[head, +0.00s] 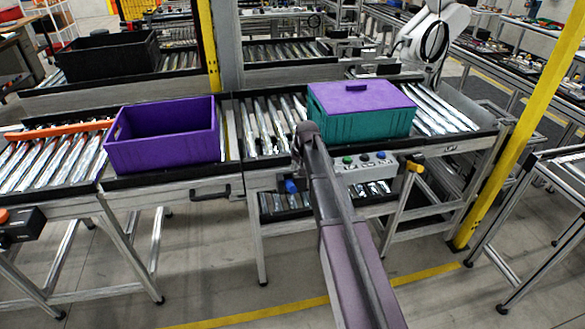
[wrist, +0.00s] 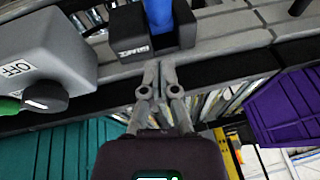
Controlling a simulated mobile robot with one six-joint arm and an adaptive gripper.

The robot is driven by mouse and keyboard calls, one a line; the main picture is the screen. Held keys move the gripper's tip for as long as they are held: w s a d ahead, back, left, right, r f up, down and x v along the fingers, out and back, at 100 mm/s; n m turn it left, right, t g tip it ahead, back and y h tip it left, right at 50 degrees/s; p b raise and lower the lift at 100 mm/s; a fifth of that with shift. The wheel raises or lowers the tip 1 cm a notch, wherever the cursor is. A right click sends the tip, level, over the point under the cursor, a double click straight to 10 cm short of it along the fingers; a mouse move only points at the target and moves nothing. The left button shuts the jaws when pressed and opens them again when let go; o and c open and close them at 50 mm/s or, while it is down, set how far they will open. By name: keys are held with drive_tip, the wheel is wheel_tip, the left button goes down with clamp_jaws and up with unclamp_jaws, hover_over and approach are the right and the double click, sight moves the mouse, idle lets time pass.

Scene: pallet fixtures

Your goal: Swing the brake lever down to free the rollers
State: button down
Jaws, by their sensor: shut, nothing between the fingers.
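The brake lever has a blue handle that shows in the head view (head: 291,186) just below the conveyor's front rail, left of my arm. In the wrist view the blue handle (wrist: 159,12) sticks out of a black labelled bracket (wrist: 135,33) and runs off the top edge. My gripper (wrist: 157,80) is shut and empty. Its fingertips are just below the bracket in the wrist picture, in front of the grey rail, apart from the handle. In the head view my own arm hides the fingers.
A control box (head: 368,167) with buttons sits right of the lever; its OFF label shows in the wrist view. A teal crate with a purple lid (head: 361,112) rests on the rollers behind. An open purple crate (head: 164,155) stands at left. A yellow post (head: 515,125) rises at right.

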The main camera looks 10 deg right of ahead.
sight(289, 184)
drive_tip(key=b+x, duration=0.2)
drive_tip(key=shift+s+f, duration=0.1)
drive_tip(key=shift+f, duration=0.2)
drive_tip(key=shift+s+a+f+b, duration=0.2)
drive_tip(key=shift+s+f+b, duration=0.2)
drive_tip(key=shift+f+b, duration=0.3)
drive_tip(key=shift+s+a+f+b, duration=0.15)
drive_tip(key=shift+s+f+b, duration=0.3)
drive_tip(key=shift+f+b, duration=0.2)
drive_tip(key=shift+a, duration=0.5)
drive_tip(key=shift+s+d+f, duration=0.1)
drive_tip(key=shift+d, duration=0.65)
drive_tip(key=shift+s, duration=0.1)
